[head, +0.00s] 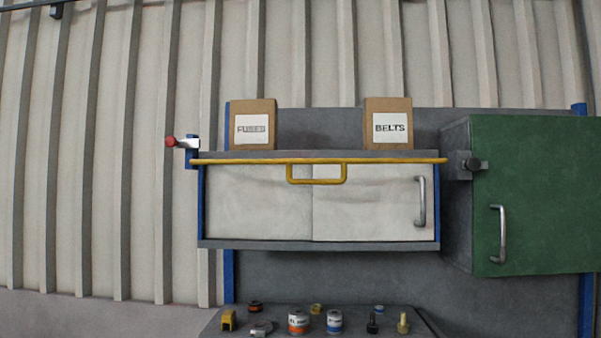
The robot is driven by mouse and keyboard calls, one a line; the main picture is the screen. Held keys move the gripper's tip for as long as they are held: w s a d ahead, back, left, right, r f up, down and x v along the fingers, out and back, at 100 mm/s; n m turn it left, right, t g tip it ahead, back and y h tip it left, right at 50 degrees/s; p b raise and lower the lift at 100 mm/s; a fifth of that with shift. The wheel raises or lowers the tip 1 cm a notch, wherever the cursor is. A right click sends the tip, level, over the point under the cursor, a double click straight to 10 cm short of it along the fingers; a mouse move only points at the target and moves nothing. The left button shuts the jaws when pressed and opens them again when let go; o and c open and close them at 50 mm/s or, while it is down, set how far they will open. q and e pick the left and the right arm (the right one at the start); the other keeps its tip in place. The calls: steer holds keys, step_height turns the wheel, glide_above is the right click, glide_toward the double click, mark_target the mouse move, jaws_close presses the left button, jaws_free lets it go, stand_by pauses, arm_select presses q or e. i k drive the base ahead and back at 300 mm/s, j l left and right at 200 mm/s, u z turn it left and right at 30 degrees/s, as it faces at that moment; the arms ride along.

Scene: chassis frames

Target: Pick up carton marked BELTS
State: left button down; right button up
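The carton marked BELTS (388,143) is a brown cardboard box with a white label. It stands upright on the right part of the top of a wall cabinet (320,245). A similar brown carton marked FUSES (253,142) stands on the left part of the same top, well apart from it. Neither of my grippers shows in the head view.
A yellow bar (317,181) with a loop runs along the cabinet's upper front edge. A red-knobbed lever (171,141) sticks out at left. A green cabinet (550,200) juts out at right. Below, a grey shelf (215,328) holds several small cans and parts.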

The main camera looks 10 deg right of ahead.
mark_target(388, 121)
steer(key=z, duration=1.4)
